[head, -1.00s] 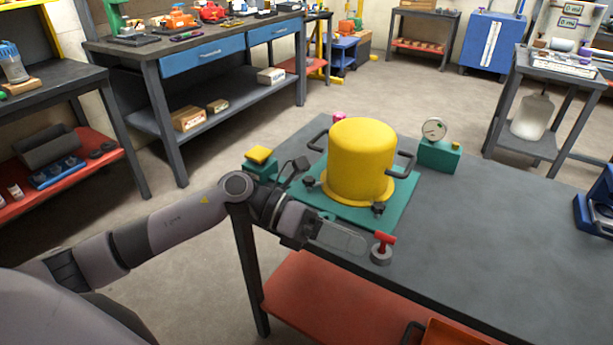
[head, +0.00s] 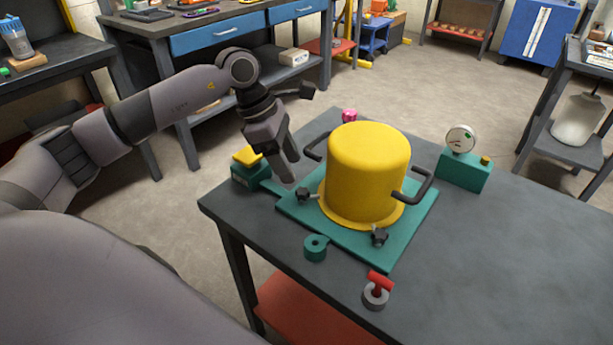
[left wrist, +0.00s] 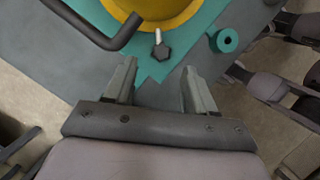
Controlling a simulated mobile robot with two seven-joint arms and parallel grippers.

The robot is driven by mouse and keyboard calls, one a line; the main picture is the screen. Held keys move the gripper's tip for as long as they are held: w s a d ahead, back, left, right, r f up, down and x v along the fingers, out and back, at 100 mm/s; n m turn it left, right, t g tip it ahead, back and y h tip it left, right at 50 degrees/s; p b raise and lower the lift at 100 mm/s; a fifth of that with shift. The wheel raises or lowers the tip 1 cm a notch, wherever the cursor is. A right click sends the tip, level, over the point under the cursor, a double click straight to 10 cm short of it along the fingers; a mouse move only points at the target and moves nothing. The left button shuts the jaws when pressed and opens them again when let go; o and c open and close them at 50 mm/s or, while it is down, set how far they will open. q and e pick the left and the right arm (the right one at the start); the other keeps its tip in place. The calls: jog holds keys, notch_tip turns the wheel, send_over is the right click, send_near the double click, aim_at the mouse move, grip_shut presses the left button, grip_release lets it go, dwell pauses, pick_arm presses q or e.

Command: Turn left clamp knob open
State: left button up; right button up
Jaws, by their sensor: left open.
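A yellow domed bell (head: 368,170) with black side handles stands on a green base plate (head: 345,245). The left clamp knob (head: 303,194), black and lobed, sits at the plate's left corner. Another black clamp knob (head: 379,237) sits at the front. My left gripper (head: 290,172) points down, above and just left of the left knob. In the left wrist view, a black knob (left wrist: 160,52) with a metal stud lies ahead of and between the two spread fingers (left wrist: 157,72). The gripper is open, empty and apart from the knob. My right gripper is not in view.
A green ring (head: 315,248) and a red T-handle valve (head: 376,290) are near the front edge. A gauge on a green block (head: 463,160) stands at right, a green box with a yellow top (head: 248,166) at left. The table's right side (head: 510,260) is bare.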

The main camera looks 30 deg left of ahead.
aim_at(303, 190)
pick_arm(q)
jog(key=x, duration=0.6)
jog(key=shift+s+d+f, duration=0.15)
grip_shut()
